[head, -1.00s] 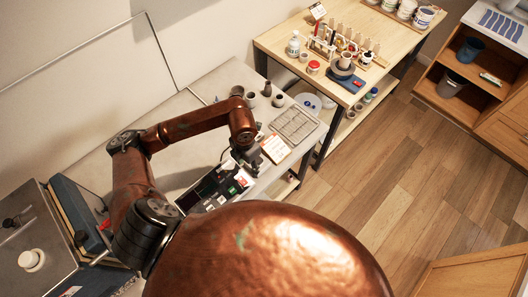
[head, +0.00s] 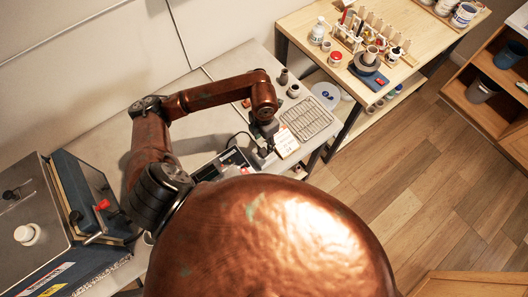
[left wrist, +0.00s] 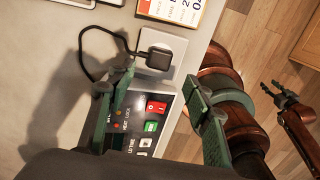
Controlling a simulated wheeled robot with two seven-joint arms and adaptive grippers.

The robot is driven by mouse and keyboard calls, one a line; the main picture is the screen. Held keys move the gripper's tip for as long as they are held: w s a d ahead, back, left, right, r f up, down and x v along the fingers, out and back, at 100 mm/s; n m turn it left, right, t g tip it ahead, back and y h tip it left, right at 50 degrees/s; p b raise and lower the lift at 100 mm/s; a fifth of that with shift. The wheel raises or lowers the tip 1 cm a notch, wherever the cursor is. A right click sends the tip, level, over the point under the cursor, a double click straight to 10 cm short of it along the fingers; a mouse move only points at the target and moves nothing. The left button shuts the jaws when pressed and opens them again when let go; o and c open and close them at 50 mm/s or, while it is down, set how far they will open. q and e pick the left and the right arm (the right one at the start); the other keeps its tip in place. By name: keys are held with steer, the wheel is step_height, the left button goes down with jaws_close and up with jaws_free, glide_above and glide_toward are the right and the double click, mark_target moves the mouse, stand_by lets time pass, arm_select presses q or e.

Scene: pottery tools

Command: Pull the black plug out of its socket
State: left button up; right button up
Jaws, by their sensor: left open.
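The black plug (left wrist: 158,59) sits in a white socket plate (left wrist: 178,45) in the left wrist view, and a black cable (left wrist: 84,48) loops away from it to the left. My left gripper (left wrist: 160,80) is open, with its two green-grey fingers on either side below the plug in the picture and apart from it. In the head view my left gripper (head: 263,144) is over the bench by the control box, and I cannot make out the plug there. My right gripper (left wrist: 279,94) shows small at the right of the left wrist view, its jaw state unclear.
A control box with a red switch (left wrist: 156,106) lies just below the socket. A wire rack (head: 306,118) and small dark pots (head: 283,76) are on the bench (head: 105,95). The bench edge is close to the right.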

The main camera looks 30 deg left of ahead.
mark_target(263, 152)
arm_select(q)
steer(key=shift+f, duration=0.5)
step_height(263, 152, down, 3)
steer(key=shift+f+b, duration=0.15)
steer(key=shift+b, duration=0.95)
step_height(263, 152, down, 3)
steer(key=b, duration=0.3)
steer(key=shift+a+f, duration=0.1)
steer(key=shift+f, duration=0.1)
steer(key=shift+s+f+b, duration=0.1)
steer(key=shift+f+b, duration=0.2)
steer(key=shift+f, duration=0.1)
arm_select(e)
step_height(263, 152, down, 6)
steer(key=shift+w, duration=0.4)
arm_select(q)
steer(key=shift+a+b, duration=0.1)
steer(key=shift+b, duration=0.25)
arm_select(e)
steer(key=shift+f, duration=0.35)
arm_select(q)
jaws_close()
steer(key=shift+f, duration=0.1)
